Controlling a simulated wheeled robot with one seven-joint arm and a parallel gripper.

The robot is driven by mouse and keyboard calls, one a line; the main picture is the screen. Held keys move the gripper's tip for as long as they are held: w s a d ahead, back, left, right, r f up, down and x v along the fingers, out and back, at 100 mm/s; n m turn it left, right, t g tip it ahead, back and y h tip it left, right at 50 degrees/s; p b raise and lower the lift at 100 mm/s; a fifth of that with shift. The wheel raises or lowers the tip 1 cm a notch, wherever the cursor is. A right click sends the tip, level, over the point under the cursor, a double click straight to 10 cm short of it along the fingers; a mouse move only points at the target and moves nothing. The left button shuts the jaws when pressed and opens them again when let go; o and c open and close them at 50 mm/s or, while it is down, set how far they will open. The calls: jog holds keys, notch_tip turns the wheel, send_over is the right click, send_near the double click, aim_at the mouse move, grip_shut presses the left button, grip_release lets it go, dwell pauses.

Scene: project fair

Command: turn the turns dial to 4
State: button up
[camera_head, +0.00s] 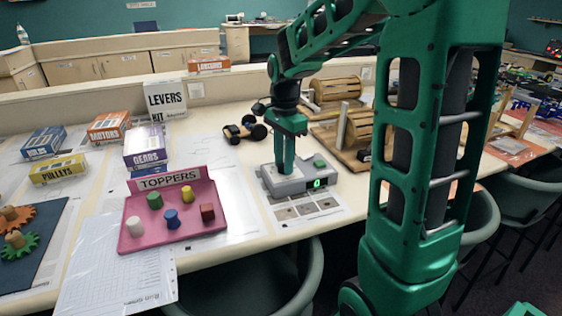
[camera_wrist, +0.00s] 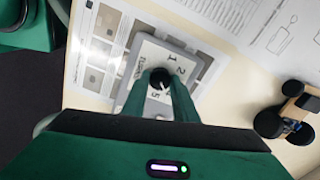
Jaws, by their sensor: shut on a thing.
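The grey control box (camera_head: 300,180) stands on the table, with a small lit green display (camera_head: 317,183) and a green button (camera_head: 320,162). The display digit looks like a 0. My gripper (camera_head: 284,170) reaches straight down onto the box's left part. In the wrist view, its fingers (camera_wrist: 160,84) are shut on the black turns dial (camera_wrist: 159,75), one on each side. Printed numbers 1, 2 and 5 show around the dial; other marks are partly hidden by the fingers. I cannot clearly tell which number the dial points to. In the head view the fingers hide the dial.
A pink toppers tray (camera_head: 128,239) with several coloured pieces is to the left. A small dark wheeled car (camera_head: 244,131) sits behind the box, and wooden drum models (camera_head: 352,132) stand behind right. Kit boxes (camera_head: 145,146) are at the back left.

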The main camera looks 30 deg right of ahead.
aim_at(282, 165)
jog(key=shift+w+a+r, duration=0.15)
jog(key=shift+w+a, duration=0.05)
jog(key=shift+w, duration=0.05)
jog(key=o, duration=1.1)
jog(key=shift+c, duration=0.2)
jog(key=shift+s, duration=0.1)
jog(key=shift+d, duration=0.1)
notch_tip(282, 165, up, 11)
jog(key=shift+f, duration=0.2)
